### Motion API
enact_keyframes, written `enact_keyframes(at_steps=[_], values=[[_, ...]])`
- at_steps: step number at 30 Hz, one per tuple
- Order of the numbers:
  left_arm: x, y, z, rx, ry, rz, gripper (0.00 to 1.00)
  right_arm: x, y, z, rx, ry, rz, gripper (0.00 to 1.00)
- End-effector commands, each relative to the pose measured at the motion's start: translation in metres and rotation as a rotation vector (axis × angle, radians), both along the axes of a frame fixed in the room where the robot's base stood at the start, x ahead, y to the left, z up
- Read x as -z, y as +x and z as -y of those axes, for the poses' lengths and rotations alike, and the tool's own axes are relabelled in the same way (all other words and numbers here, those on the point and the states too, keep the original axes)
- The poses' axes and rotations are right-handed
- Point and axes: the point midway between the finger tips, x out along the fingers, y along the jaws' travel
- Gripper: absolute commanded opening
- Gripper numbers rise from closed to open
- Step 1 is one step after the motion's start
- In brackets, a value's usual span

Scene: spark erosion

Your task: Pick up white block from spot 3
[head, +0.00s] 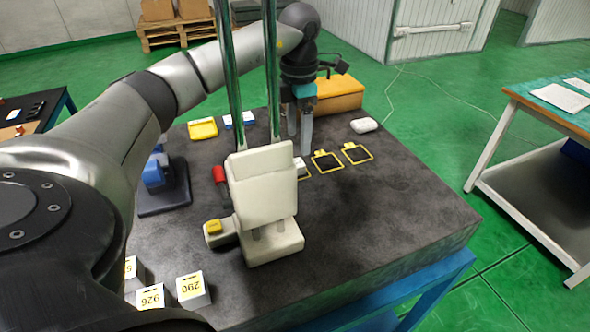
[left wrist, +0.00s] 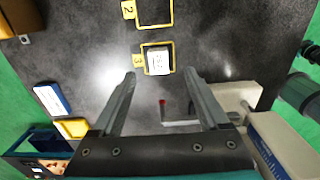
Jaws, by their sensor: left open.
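A small white block (left wrist: 158,61) with dark print on its top sits inside the yellow outline marked 3 (left wrist: 143,47) in the left wrist view. In the head view only part of the block (head: 303,169) shows beside the white column stand. My left gripper (head: 299,147) points down above the dark table near this spot. In the left wrist view its two fingers (left wrist: 160,77) are apart with nothing between them. The block appears ahead of the gap between the fingertips, apart from both. My right gripper is not in view.
A white stand (head: 262,190) with two tall metal rods stands close to spot 3. Two empty yellow outlines (head: 327,162) lie to its right. An orange box (head: 338,94), a white rounded object (head: 364,125) and a yellow tray (head: 203,129) are farther back. Numbered blocks (head: 193,290) lie front left.

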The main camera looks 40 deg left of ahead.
Motion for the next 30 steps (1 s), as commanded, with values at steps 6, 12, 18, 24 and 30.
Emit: enact_keyframes(at_steps=[6, 12, 18, 24, 30], values=[[0.021, 0.0, 0.0, 0.0, 0.0, 0.001, 0.78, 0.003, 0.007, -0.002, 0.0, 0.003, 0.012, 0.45], [0.044, -0.002, -0.003, -0.001, 0.0, -0.002, 0.78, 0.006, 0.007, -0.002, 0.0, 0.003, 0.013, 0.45], [0.07, -0.001, -0.004, 0.0, -0.001, 0.0, 0.78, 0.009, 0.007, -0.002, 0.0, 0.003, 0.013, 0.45], [0.074, -0.001, -0.004, 0.0, 0.0, 0.001, 0.78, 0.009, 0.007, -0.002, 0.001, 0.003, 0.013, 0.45], [0.073, -0.001, -0.004, 0.0, 0.0, 0.001, 0.66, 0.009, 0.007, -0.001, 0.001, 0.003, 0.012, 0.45]])
